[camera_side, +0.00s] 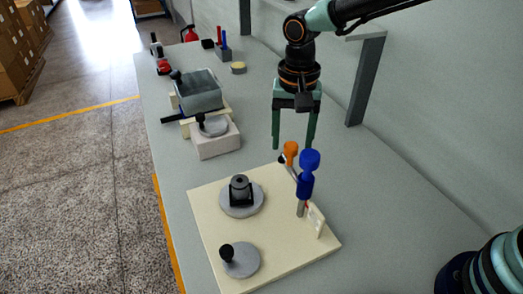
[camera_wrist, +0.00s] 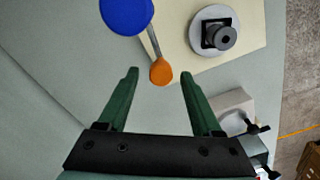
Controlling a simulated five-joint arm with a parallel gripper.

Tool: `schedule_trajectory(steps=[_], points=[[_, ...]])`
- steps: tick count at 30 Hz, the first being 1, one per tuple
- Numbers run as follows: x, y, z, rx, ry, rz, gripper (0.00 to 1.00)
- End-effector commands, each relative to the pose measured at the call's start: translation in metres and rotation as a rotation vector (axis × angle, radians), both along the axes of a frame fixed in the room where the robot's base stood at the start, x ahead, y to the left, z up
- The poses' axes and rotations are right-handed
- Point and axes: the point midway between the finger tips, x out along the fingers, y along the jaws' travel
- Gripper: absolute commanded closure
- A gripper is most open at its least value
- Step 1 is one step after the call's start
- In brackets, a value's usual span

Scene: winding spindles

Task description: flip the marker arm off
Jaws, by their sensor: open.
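My gripper (camera_side: 293,146) is open and points down at the back edge of a cream board (camera_side: 268,272). A slim metal rod with an orange knob (camera_side: 291,149) and a thicker blue piece with a round blue top (camera_side: 309,160) stand close together by a small pale plate (camera_side: 316,220). I cannot tell for sure which is the marker arm. In the wrist view the orange knob (camera_wrist: 161,72) shows between my two fingertips, with nothing gripped. The rod runs from it towards the blue top (camera_wrist: 126,12). Contact with the fingers cannot be told.
On the board are a grey disc with a dark spindle block (camera_side: 240,190) and a disc with a black knob (camera_side: 240,260). A pale block with a disc (camera_side: 215,140) and a grey box (camera_side: 198,92) stand farther back. The bench right of the board is clear.

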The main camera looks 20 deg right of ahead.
Motion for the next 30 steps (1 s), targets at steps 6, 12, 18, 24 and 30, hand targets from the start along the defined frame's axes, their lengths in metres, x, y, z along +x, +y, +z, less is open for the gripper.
schedule_trajectory(steps=[6, 12, 18, 24, 30], points=[[0.001, 0.000, 0.046, 0.003, -0.007, -0.001, 0.34], [0.000, 0.000, 0.082, 0.002, -0.003, -0.001, 0.34], [0.000, 0.000, 0.100, 0.001, -0.002, -0.002, 0.34], [0.000, -0.001, 0.103, 0.000, 0.000, -0.002, 0.34], [0.000, -0.001, 0.103, 0.000, -0.001, -0.001, 0.34]])
